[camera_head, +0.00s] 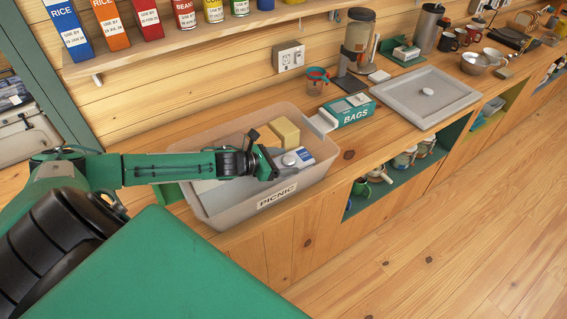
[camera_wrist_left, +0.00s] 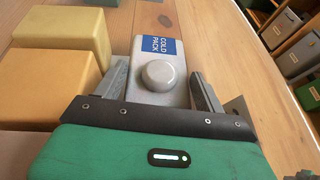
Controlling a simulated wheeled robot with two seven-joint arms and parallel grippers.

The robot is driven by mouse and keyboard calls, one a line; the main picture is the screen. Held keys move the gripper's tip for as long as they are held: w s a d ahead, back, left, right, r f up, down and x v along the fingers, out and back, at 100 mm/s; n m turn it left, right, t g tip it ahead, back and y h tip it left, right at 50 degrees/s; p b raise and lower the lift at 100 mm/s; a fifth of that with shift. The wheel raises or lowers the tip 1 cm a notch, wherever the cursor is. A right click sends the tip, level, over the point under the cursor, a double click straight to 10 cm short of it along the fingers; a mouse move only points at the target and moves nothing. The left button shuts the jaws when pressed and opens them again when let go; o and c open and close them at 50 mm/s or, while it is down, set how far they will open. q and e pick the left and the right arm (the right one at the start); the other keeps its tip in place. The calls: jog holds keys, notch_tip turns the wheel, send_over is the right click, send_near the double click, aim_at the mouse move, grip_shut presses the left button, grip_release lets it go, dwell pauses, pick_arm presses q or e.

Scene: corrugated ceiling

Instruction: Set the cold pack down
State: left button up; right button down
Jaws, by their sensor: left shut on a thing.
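The cold pack (camera_head: 299,157) is a pale grey block with a blue label and a round knob. In the head view it shows inside the outline of the crate marked PICNIC (camera_head: 277,200), near its right end. My left gripper (camera_head: 270,163) is shut on it. In the left wrist view the fingers of my left gripper (camera_wrist_left: 161,82) stand on either side of the knob, and the cold pack (camera_wrist_left: 163,42) reaches out beyond them. I cannot tell whether its underside touches the crate floor. My right gripper is not in view.
Yellow blocks (camera_wrist_left: 70,36) sit close beside the pack; one yellow block (camera_head: 285,132) shows in the crate. A shelf of boxes and cans hangs above.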

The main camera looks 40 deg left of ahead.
pick_arm(q)
jog(key=shift+f, duration=0.8)
